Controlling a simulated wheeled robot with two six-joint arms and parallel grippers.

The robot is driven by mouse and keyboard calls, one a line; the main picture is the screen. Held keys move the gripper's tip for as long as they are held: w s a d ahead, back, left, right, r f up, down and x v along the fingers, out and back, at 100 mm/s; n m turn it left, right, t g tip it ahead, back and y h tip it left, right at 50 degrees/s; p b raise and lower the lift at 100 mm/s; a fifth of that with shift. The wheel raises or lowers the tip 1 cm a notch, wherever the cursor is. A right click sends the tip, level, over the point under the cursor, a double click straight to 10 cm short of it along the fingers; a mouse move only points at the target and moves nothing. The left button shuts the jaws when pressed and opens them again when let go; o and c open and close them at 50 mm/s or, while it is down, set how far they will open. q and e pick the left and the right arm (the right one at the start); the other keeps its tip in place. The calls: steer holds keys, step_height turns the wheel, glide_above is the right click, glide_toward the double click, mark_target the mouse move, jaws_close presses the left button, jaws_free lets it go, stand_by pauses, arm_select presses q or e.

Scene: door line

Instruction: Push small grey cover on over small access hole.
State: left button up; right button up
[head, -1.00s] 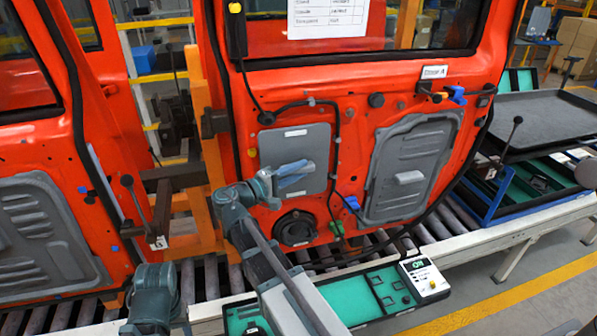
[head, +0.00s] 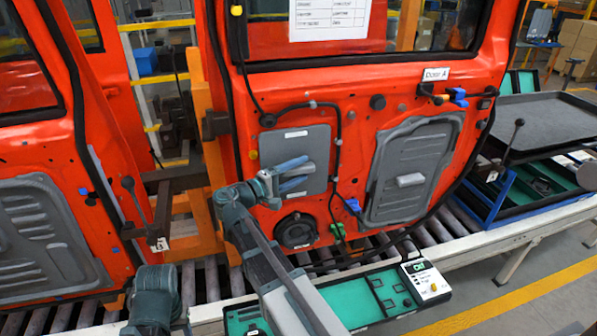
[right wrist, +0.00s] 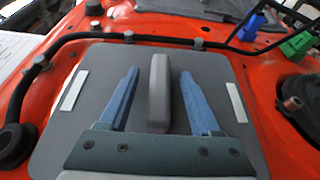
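The small grey cover (head: 312,141) lies against the orange-red door, with a white strip near its top and bottom edges. It also fills the right wrist view (right wrist: 215,75). No access hole shows there; whatever is behind the cover is hidden. I cannot tell whether it is fully seated. My right gripper (head: 304,171) is at the cover. In the right wrist view, its blue fingers (right wrist: 159,73) stand apart on either side of the cover's raised grey handle (right wrist: 159,95), with a gap on both sides. My left gripper is not in view.
A larger grey panel (head: 410,165) is on the door's right part. A black round part (head: 296,230) sits below the cover, and a black cable (head: 337,150) runs beside it. A roller conveyor (head: 385,240) and a green tray with a white device (head: 427,281) are below.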

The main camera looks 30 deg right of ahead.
steer(key=shift+a, duration=0.1)
steer(key=s+a, duration=0.2)
steer(key=a, duration=1.1)
steer(key=shift+s+a, duration=0.15)
steer(key=shift+a, duration=0.1)
steer(key=shift+a, duration=0.1)
